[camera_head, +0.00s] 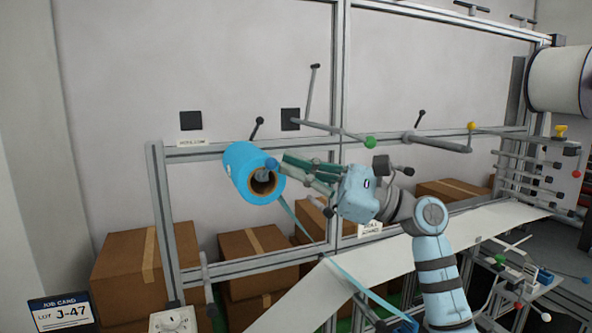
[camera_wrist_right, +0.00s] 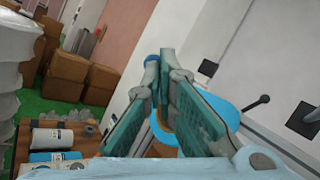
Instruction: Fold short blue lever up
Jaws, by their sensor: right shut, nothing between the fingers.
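A blue roll (camera_head: 240,165) with a brown core hangs on the frame. A small blue knob (camera_head: 271,163) shows at the mouth of its core, seemingly the end of the short lever; its stem is mostly hidden. In the right wrist view the blue knob (camera_wrist_right: 152,59) sits just beyond my fingertips, with the blue roll (camera_wrist_right: 222,110) behind. My right gripper (camera_head: 286,164) is shut and empty beside the knob; I cannot tell whether they touch. My left gripper is not in view.
A rod with a green knob (camera_head: 370,142) runs above my right gripper, and a yellow-knobbed rod (camera_head: 471,126) is farther right. A pale strip (camera_head: 375,258) slopes below. Cardboard boxes (camera_head: 125,262) stand behind the frame.

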